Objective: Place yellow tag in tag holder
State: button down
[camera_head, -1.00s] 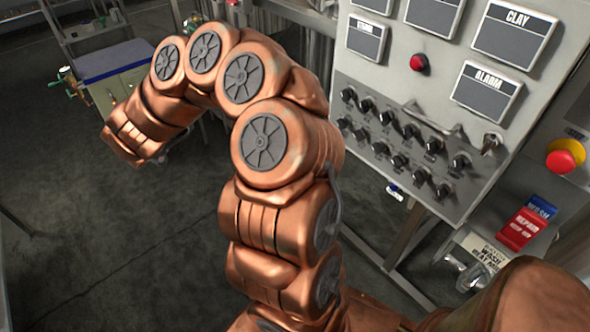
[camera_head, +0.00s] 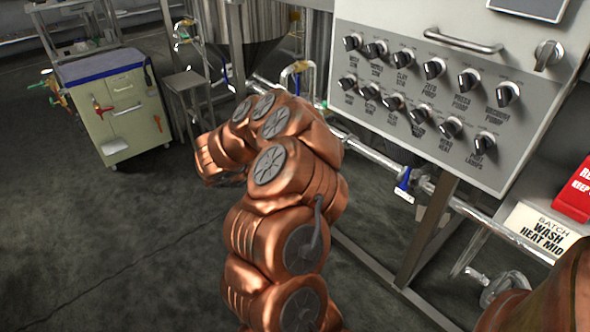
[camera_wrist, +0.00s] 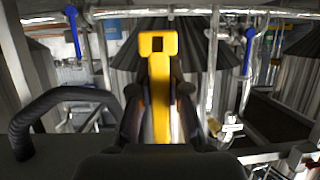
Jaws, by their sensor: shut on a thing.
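The yellow tag (camera_wrist: 159,70) is in the wrist view, long and narrow, with a square hole near its far end. My gripper (camera_wrist: 159,100) has its dark fingers closed on both sides of the tag, which sticks out forward past the fingertips. In the head view my copper arm hides the gripper and the tag. I cannot make out a tag holder for certain in either view. In the head view a white placard (camera_head: 540,233) reading "BATCH WASH HEAT MID" and a red tag (camera_head: 575,190) sit at the right.
A grey control panel (camera_head: 455,60) with several black knobs stands at the right, above metal pipes (camera_head: 375,152). A cabinet (camera_head: 125,110) with a blue top stands at the left. Blue-handled valves (camera_wrist: 73,30) show in the wrist view.

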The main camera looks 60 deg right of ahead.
jog(key=shift+m+g, duration=0.4)
jog(key=w+d+f+b, duration=0.1)
jog(key=w+d, duration=0.1)
jog(key=d, duration=0.2)
jog(key=w+d+f+b, duration=0.1)
jog(key=w+d+b, duration=0.1)
jog(key=d, duration=0.3)
jog(key=w+d+f+b, duration=0.1)
jog(key=w+d, duration=0.1)
jog(key=d, duration=0.3)
jog(key=shift+w+d+f+b, duration=0.2)
jog(key=shift+w+d+b, duration=0.05)
jog(key=shift+w+b, duration=0.1)
jog(key=shift+f+b, duration=1.1)
jog(key=shift+f, duration=0.65)
jog(key=c, duration=1.1)
grip_release()
jog(key=shift+c, duration=0.2)
